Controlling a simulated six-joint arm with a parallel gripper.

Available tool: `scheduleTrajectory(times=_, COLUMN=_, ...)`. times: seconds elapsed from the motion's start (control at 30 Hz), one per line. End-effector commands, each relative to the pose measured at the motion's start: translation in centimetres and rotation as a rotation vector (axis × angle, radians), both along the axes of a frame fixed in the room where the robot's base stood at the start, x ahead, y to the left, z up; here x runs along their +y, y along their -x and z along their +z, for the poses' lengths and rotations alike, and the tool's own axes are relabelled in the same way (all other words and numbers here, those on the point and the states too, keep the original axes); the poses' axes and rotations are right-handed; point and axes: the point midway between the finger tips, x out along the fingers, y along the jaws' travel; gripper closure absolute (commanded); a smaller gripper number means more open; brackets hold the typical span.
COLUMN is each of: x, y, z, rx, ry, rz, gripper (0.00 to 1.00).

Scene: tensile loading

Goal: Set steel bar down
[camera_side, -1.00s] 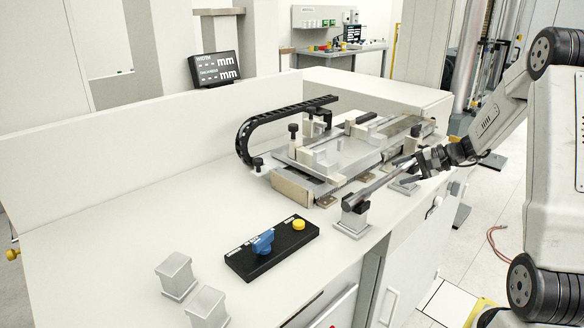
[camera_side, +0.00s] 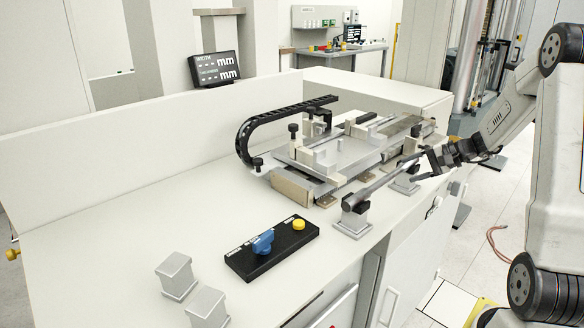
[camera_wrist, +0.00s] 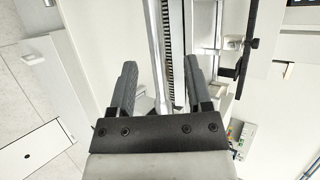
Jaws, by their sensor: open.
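The steel bar (camera_side: 381,184) is a slim grey rod. It rests across two small metal supports, the near one (camera_side: 353,218) and the far one (camera_side: 405,184), at the bench's front edge. My gripper (camera_side: 426,166) is open at the bar's far end, its fingers spread and apart from the bar in the side view. In the wrist view the bar (camera_wrist: 157,55) runs lengthwise between the two open fingers of my gripper (camera_wrist: 162,85). The exact gap at the far end is hard to tell.
A measuring fixture (camera_side: 335,155) with clamps and a black cable chain (camera_side: 262,120) stands just behind the bar. A black control box (camera_side: 272,248) with blue and yellow knobs sits at front left. Two empty metal blocks (camera_side: 176,275) stand near it. The left bench top is clear.

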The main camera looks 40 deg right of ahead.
Motion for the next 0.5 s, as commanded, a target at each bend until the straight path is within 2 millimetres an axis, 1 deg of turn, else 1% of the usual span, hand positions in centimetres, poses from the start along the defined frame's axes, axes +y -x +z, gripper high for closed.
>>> scheduleTrajectory(times=0.07, x=0.9, y=-0.2, z=-0.3, rx=0.022, ry=0.007, rz=0.023, gripper=0.36)
scheduleTrajectory(times=0.17, x=2.8, y=-0.5, z=-0.9, rx=0.071, ry=0.027, rz=0.074, gripper=0.36)
scheduleTrajectory(times=0.27, x=5.5, y=-0.7, z=-1.8, rx=0.142, ry=0.064, rz=0.148, gripper=0.36)
scheduleTrajectory(times=0.33, x=7.7, y=-0.6, z=-2.5, rx=0.199, ry=0.103, rz=0.210, gripper=0.36)
scheduleTrajectory(times=0.5, x=12.6, y=0.1, z=-4.3, rx=0.325, ry=0.227, rz=0.368, gripper=0.36)
